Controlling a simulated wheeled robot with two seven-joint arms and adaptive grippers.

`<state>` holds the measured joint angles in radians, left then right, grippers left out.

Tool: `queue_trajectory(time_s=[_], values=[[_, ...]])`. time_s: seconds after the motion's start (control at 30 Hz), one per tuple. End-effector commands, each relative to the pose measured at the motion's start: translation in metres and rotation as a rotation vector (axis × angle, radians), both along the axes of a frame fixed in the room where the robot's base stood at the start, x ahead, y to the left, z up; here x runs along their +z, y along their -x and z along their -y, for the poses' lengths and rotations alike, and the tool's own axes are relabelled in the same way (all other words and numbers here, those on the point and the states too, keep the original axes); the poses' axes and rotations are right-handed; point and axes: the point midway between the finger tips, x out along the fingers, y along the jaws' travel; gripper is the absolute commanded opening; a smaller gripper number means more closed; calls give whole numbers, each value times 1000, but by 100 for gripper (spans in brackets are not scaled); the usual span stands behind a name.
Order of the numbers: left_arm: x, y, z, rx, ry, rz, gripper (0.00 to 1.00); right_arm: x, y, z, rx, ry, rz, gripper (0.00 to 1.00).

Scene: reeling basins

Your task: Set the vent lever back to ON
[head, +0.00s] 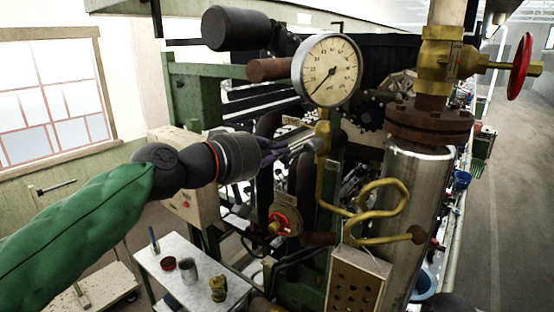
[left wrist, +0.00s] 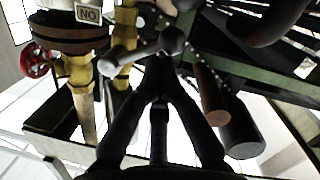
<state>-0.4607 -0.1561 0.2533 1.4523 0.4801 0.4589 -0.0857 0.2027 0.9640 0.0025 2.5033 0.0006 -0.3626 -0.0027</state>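The vent lever (left wrist: 140,50) is a pale rod with a dark ball knob (left wrist: 172,40), reaching out sideways from a brass fitting in the left wrist view. In the head view the lever (head: 304,145) shows as a short pale bar below the gauge. A white tag (left wrist: 88,14) reads ON upside down in the left wrist view. My left gripper (left wrist: 159,72) has its fingertips drawn together right at the knob; it also shows in the head view (head: 286,151). The knob shows beyond the tips, and I cannot tell whether they touch.
A round pressure gauge (head: 327,70) stands above the lever. A red handwheel valve (head: 521,66) and a thick pipe (head: 415,215) stand to the right. A curled brass tube (head: 382,208) lies below right. A small white table (head: 192,275) with cans is at lower left.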

Motion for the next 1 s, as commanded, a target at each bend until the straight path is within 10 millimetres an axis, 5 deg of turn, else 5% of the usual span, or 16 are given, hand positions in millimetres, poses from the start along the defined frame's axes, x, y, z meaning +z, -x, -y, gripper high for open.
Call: queue_trajectory(time_s=[0.5,1.0], values=[[-28,7,10,-1,397,-288,0,-52,0,0,0,0,0,0],[-32,12,16,1,568,-412,0,-62,0,0,0,0,0,0]])
